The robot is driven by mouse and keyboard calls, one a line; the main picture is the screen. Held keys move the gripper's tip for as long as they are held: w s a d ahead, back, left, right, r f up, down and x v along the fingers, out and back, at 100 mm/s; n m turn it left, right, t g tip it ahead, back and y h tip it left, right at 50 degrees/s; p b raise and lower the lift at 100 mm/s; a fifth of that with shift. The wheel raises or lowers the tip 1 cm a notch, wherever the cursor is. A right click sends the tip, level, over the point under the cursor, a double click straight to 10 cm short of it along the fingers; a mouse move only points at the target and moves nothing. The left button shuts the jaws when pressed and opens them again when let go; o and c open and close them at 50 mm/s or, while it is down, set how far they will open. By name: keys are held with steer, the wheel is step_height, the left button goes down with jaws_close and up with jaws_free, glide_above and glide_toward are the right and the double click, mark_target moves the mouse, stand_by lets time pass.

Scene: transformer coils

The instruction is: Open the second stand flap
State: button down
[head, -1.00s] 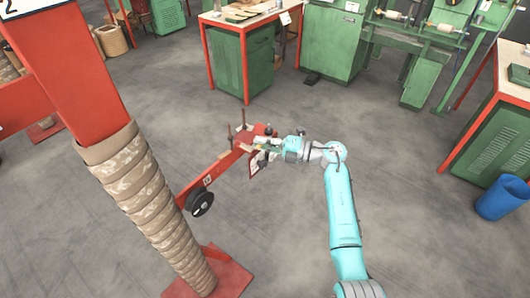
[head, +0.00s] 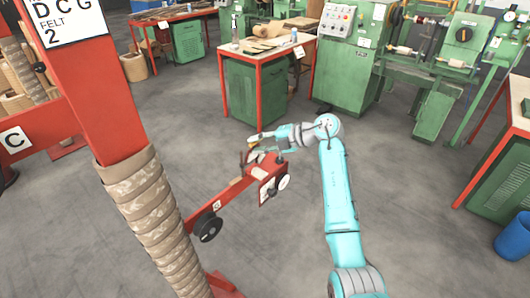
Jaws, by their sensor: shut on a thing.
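A red stand arm (head: 229,190) reaches up and right from behind the wrapped column in the head view. It carries a black handwheel (head: 207,228) and a small white label. At its far end is a red flap part (head: 268,172) with a pale disc on its right side and a thin upright pin on its left. My gripper (head: 256,140) reaches in from the right and is shut at the upper far side of this end. The fingertips are small, so the exact spot of contact on the flap is unclear.
A red column (head: 88,88) wrapped in tan rolls (head: 146,205) stands close on the left. A red-framed workbench (head: 268,48) with a green cabinet stands behind. Green machines are at the back right, and a blue bin (head: 514,238) is at the right edge. The grey floor between is clear.

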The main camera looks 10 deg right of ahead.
steer(key=shift+w+a+r, duration=0.25)
steer(key=shift+w+a, duration=0.6)
steer(key=shift+w, duration=0.1)
steer(key=shift+w+a+f+g+h, duration=0.1)
steer(key=shift+w+a+g+h, duration=0.3)
steer(key=shift+g+h, duration=0.2)
steer(key=shift+w+a+f, duration=0.15)
steer(key=shift+w+a, duration=0.05)
steer(key=shift+w, duration=0.2)
steer(key=shift+a, duration=0.1)
steer(key=c, duration=1.3)
jaws_free()
steer(key=shift+w+f, duration=0.1)
steer(key=shift+o, duration=0.6)
steer(key=shift+w+r, duration=0.1)
steer(key=shift+r, duration=0.2)
